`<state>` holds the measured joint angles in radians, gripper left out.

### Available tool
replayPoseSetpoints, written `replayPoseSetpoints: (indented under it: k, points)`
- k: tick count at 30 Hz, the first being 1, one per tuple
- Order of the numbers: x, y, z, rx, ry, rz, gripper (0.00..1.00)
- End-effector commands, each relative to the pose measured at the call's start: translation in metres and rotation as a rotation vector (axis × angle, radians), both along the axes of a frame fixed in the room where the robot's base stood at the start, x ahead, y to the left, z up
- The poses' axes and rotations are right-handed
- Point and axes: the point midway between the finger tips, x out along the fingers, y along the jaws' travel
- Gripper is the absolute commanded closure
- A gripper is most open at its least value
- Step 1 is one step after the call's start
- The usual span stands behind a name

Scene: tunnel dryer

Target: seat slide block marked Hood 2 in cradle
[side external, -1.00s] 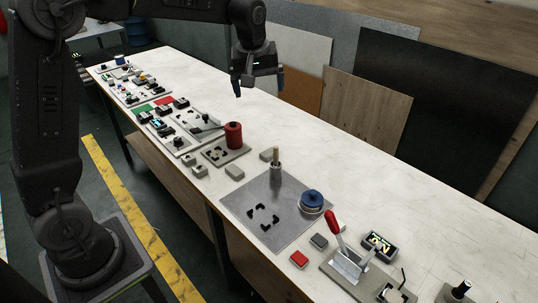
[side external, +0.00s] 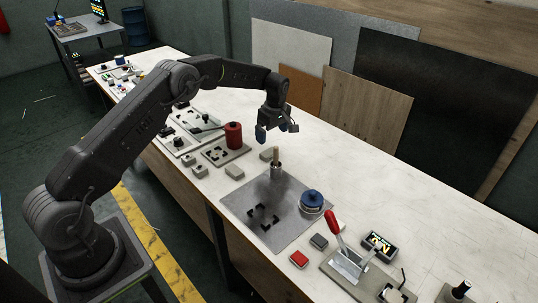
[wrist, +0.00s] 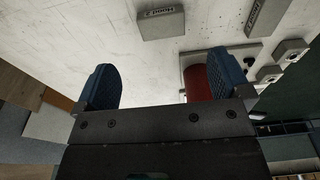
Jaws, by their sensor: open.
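My gripper (side external: 275,131) is open and empty above the bench, just behind the upright wooden-handled peg. In the wrist view its blue fingers (wrist: 162,75) stand wide apart. Black corner brackets (side external: 264,216) sit on a grey metal sheet, and similar marks (side external: 218,154) sit on a smaller plate; which is the cradle I cannot tell.
A second lettered block (wrist: 268,16) also shows in the side view (side external: 234,172). The red cylinder (side external: 233,135), peg (side external: 276,165), blue-topped round part (side external: 312,201) and red-handled lever (side external: 333,224) stand up.

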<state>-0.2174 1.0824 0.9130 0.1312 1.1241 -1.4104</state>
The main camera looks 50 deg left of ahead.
Motion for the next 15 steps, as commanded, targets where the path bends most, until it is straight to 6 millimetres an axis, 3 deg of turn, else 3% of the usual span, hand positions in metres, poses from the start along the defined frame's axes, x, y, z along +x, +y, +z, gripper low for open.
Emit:
replayPoseSetpoints:
  k: [4, 15]
  points:
    - [0.000, 0.003, -0.024, 0.000, 0.001, 0.000, 0.04]
    - [-0.002, 0.007, -0.050, 0.000, 0.003, -0.001, 0.04]
